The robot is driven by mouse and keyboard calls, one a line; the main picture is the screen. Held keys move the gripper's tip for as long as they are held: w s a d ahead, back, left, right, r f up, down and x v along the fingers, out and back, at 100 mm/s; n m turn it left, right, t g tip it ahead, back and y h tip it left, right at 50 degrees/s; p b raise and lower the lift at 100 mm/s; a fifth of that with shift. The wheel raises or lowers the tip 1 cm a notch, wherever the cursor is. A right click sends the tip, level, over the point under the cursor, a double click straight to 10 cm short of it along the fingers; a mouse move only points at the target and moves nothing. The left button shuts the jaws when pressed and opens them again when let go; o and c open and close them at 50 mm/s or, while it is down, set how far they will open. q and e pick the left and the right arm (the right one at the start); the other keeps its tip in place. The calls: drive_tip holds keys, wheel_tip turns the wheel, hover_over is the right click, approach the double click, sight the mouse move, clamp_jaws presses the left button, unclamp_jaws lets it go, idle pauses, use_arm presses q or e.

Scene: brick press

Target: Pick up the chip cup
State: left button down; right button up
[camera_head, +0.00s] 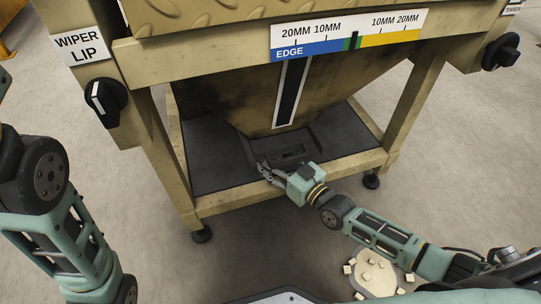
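A dark, box-like piece with a rectangular recess (291,154) sits on the black lower shelf beneath the hopper; it may be the chip cup, but dark-on-dark makes its outline unclear. My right gripper (262,168) reaches over the front rail of the frame from the lower right. Its dark fingers are at the near left side of that piece. I cannot tell whether they touch it or are open or shut. My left arm stands at the left edge, and its gripper is out of view.
The machine's beige frame has a front lower rail (235,199) and legs around the black shelf (205,150). The hopper (240,97) hangs low above the shelf. Black knobs (104,101) (501,52) stick out at both sides. A pale disc (376,279) with several small cubes lies lower right.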

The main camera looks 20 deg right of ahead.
drive_tip(key=c, duration=1)
drive_tip(key=shift+r, duration=0.2)
